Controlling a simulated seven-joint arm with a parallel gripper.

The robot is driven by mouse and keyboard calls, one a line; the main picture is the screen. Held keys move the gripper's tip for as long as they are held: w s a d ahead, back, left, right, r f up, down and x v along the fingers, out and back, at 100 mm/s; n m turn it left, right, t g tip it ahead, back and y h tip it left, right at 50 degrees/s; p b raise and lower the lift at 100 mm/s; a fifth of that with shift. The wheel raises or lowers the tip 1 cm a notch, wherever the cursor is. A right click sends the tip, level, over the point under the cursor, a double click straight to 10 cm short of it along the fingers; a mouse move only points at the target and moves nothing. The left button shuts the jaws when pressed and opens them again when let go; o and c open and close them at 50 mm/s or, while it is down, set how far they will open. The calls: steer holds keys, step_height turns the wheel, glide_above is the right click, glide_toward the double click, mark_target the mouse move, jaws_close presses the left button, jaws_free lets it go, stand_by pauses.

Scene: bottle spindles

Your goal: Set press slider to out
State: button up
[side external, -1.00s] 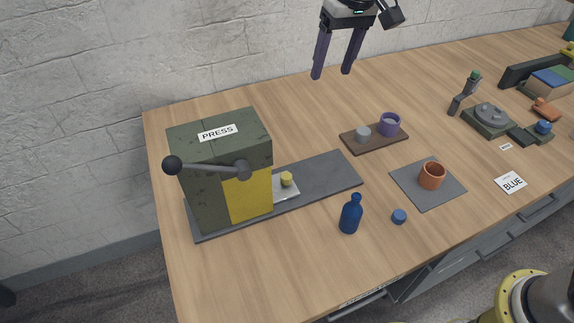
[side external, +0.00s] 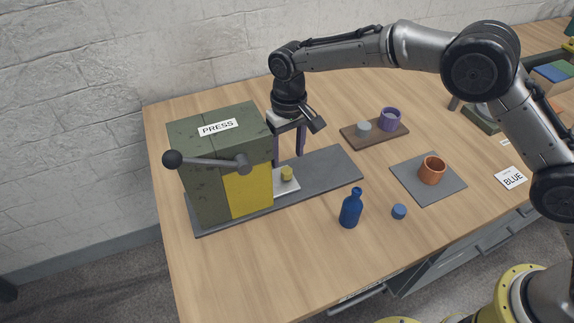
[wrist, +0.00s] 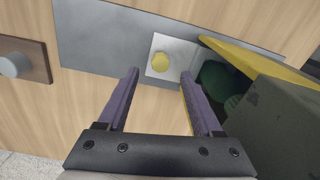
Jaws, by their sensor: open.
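The press (side external: 190,160) is a dark green box with a yellow front panel and a lever ending in a black ball. It stands on a long grey base plate (side external: 325,172). The slider is a light metal plate (side external: 291,187) with a yellow knob (side external: 287,173), partly out of the press on the base plate. In the wrist view the slider plate (wrist: 184,62) and its knob (wrist: 160,62) lie beyond the fingertips. My gripper (side external: 288,158) is open and empty, pointing down beside the press, above and behind the knob. Its two purple fingers (wrist: 160,75) show apart.
A dark blue bottle (side external: 351,208) and a blue cap (side external: 399,211) stand in front of the base plate. A brown tray (side external: 368,143) holds a grey piece and a purple cup. An orange cup (side external: 432,170) stands on a grey mat. The table front left is clear.

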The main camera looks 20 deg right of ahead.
mark_target(287, 170)
steer(key=shift+f, duration=2.55)
jaws_close()
